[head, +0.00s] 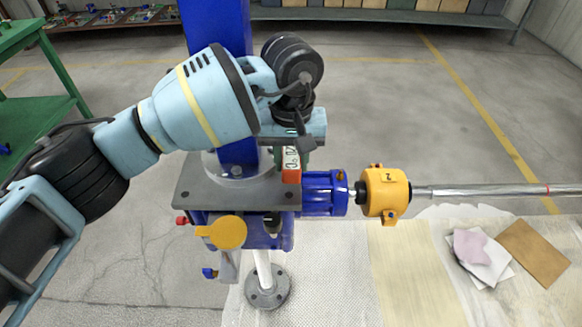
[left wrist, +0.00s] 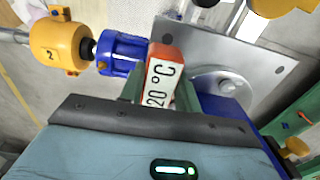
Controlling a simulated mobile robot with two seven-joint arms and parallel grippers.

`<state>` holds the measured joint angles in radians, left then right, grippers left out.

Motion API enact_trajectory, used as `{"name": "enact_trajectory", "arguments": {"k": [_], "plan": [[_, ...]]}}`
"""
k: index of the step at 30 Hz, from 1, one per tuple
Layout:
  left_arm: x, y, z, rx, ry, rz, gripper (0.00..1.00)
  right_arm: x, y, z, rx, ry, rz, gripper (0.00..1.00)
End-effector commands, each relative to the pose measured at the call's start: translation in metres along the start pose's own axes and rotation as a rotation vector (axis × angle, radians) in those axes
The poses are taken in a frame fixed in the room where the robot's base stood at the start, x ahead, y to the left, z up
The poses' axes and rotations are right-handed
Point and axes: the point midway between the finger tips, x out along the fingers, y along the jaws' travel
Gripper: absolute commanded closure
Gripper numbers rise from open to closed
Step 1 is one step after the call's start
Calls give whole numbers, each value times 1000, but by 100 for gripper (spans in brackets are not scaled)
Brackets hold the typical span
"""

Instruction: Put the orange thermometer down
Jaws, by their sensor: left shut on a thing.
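The orange thermometer (head: 291,177) has an orange end and a white face. In the left wrist view the face of the thermometer (left wrist: 160,83) reads "20 °C". My left gripper (head: 292,158) is shut on it, with a green finger on each side in the left wrist view. The thermometer is over the right edge of the grey plate (head: 193,194), beside the blue motor-like cylinder (head: 325,193). I cannot tell whether it touches the plate. My right gripper is not in view.
A blue column (head: 238,152) rises from the plate. A yellow housing (head: 384,192) marked 2 and a metal shaft (head: 475,190) extend right. A yellow round knob (head: 228,232) is below the plate. Papers (head: 483,252) lie on the mat, lower right. A green table (head: 45,98) stands left.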

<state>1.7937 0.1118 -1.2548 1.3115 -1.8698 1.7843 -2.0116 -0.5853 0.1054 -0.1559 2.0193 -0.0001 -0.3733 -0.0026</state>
Motion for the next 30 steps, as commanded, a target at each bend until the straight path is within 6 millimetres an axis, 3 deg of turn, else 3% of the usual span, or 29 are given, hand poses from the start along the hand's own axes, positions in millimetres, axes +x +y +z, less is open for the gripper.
{"name": "enact_trajectory", "arguments": {"k": [5,13,25,26,30], "plan": [[0,0,-6,-3,1,0,95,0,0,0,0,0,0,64],[33,0,-6,-2,1,-1,95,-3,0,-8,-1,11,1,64],[40,0,-6,-1,0,-1,95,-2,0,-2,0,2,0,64],[40,0,-6,-1,0,-1,65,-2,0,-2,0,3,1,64],[39,-1,-6,-1,1,-1,47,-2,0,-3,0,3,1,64]]}}
